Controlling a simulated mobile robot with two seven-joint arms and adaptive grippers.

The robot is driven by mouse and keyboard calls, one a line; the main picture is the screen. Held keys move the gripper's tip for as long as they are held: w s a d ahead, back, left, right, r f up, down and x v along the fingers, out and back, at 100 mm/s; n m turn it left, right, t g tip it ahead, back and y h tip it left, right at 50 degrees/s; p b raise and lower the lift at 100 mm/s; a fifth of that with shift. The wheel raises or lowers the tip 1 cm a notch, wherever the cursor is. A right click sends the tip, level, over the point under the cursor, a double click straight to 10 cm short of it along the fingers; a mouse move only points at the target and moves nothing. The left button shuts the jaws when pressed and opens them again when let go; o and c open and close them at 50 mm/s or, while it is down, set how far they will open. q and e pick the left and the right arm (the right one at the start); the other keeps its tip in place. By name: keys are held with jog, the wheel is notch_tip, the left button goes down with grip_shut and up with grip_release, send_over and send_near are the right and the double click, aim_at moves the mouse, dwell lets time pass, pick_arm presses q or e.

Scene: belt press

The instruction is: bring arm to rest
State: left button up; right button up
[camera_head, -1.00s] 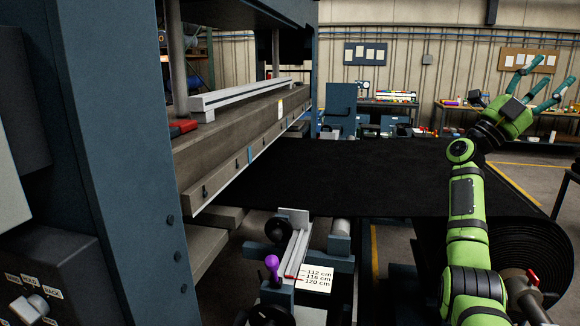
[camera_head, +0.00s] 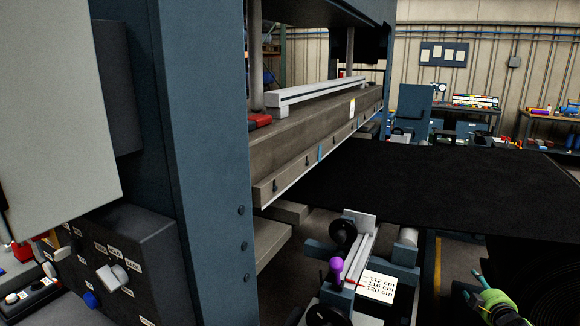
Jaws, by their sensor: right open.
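My right gripper (camera_head: 477,290) shows at the bottom right of the head view, low in front of the black belt roll. It is a green body with teal fingers, open, and nothing shows between the fingers. Most of my right arm is out of the picture. My left gripper is not in view.
The belt press (camera_head: 320,140) fills the left and middle, with a wide black belt (camera_head: 400,185) running from it to the right. A guide with a purple knob (camera_head: 336,265) and a length card (camera_head: 377,287) stands in front. A control box (camera_head: 120,265) is at lower left.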

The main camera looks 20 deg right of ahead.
jog(key=s+d+f+n+g, duration=0.1)
jog(key=s+f+g, duration=0.2)
jog(key=s+f, duration=0.5)
jog(key=s+d+f+n+g, duration=0.1)
jog(key=s+f+g, duration=0.3)
jog(key=s, duration=0.8)
jog(key=s+d+f+n+g, duration=0.1)
jog(key=s+f+n+g, duration=0.15)
jog(key=s+f, duration=0.65)
jog(key=s+a+f+m+g+y, duration=0.1)
jog(key=s+a+f+y, duration=0.15)
jog(key=a+f, duration=0.7)
jog(key=s+a+f+m+y, duration=0.15)
jog(key=s+a+f, duration=0.35)
jog(key=a, duration=0.8)
jog(key=s+a+f+m+y, duration=0.15)
jog(key=a+f, duration=0.25)
jog(key=a, duration=1.2)
jog(key=a+f+m+y, duration=0.1)
jog(key=a+f+y, duration=0.3)
jog(key=a, duration=1.3)
notch_tip(320, 180, down, 11)
jog(key=a+b, duration=0.1)
jog(key=b, duration=0.9)
jog(key=shift+w+g+h, duration=0.15)
jog(key=shift+g+h, duration=0.2)
jog(key=shift+h, duration=0.1)
